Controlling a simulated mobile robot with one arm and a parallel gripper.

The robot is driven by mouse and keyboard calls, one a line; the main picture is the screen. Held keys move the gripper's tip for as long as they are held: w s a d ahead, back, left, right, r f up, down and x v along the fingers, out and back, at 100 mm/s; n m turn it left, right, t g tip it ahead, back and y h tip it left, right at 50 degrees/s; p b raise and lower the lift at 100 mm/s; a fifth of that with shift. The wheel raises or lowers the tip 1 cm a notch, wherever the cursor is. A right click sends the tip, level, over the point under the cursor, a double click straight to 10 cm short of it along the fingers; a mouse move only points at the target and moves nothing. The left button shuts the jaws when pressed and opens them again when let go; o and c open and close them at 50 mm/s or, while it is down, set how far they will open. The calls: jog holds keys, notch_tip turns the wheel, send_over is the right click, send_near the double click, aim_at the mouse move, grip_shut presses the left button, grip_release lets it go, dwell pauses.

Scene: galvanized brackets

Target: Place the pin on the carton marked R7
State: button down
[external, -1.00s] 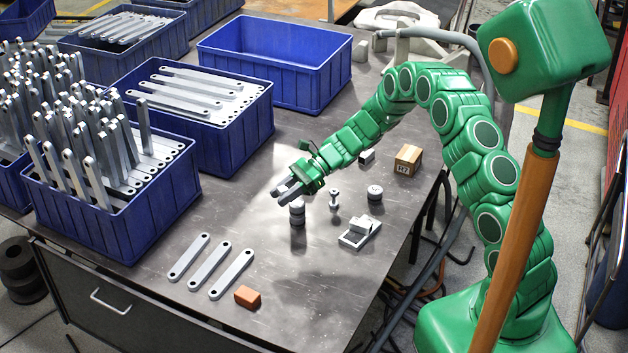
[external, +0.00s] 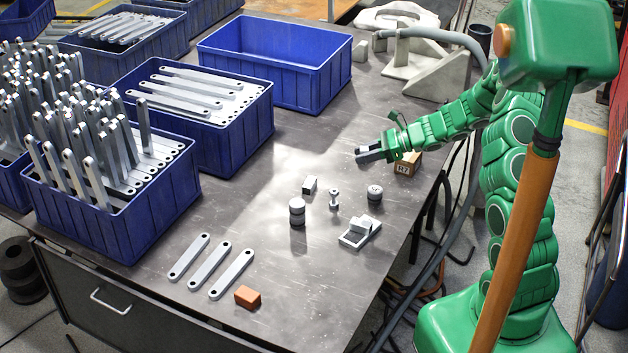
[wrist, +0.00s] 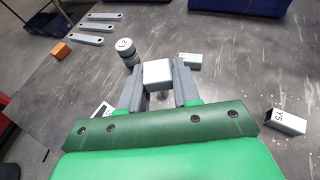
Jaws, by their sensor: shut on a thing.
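The pin (external: 334,198), a small pale spindle shape, stands upright on the bench among several small parts in the external view. In the wrist view my gripper (wrist: 158,74) is shut on a pale block (wrist: 157,70).
Three bars (external: 210,267) and an orange block (external: 247,296) lie at front. Blue crates (external: 320,85) line the back and left.

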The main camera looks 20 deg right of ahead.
jog(key=s+d+r+m+t+h, duration=0.1)
jog(key=d+r+m+t+h, duration=0.15)
jog(key=d, duration=0.65)
jog(key=s+d+r+m+t+h, duration=0.1)
jog(key=s+d+m+t, duration=0.15)
jog(key=d, duration=0.75)
send_over(410, 153)
jog(key=s, duration=0.2)
jog(key=f, duration=0.8)
jog(key=shift+w+a+f, duration=0.1)
jog(key=shift+w, duration=0.1)
jog(key=shift+w+f, duration=0.7)
jog(key=shift+f, duration=0.1)
jog(key=shift+f+y, duration=0.25)
jog(key=shift+f, duration=1.2)
jog(key=shift+f, duration=0.1)
jog(key=c, duration=0.8)
grip_release()
